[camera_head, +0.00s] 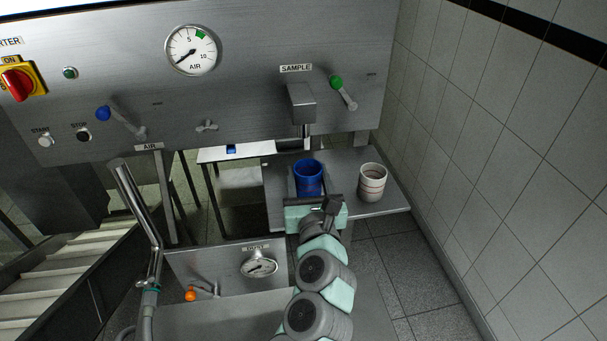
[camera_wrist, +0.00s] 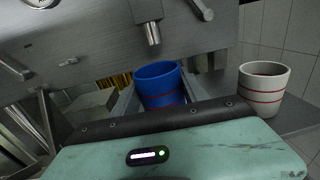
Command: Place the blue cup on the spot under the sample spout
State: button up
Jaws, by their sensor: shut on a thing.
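The blue cup (camera_head: 308,176) is upright near the metal shelf, in front of and a little below the sample spout (camera_head: 306,130). My gripper (camera_head: 308,190) is shut on it, with the fingers along its sides. In the wrist view the blue cup (camera_wrist: 161,86) shows its open rim and a red band, and the spout (camera_wrist: 152,34) hangs above and just behind it. The marked spot is hidden from view. I cannot tell whether the cup's base touches the shelf (camera_head: 386,203).
A white cup with red bands (camera_head: 372,182) stands on the shelf to the right, close to the blue cup. The green-knobbed sample lever (camera_head: 342,92) sticks out to the right above. A tiled wall (camera_head: 500,150) bounds the right side.

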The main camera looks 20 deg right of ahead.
jog(key=x, duration=0.4)
jog(key=p+x, duration=0.1)
jog(key=x, duration=0.3)
jog(key=shift+w+d+r, duration=0.2)
jog(key=shift+w, duration=0.1)
jog(key=shift+f+p, duration=0.35)
jog(key=shift+f, duration=1.45)
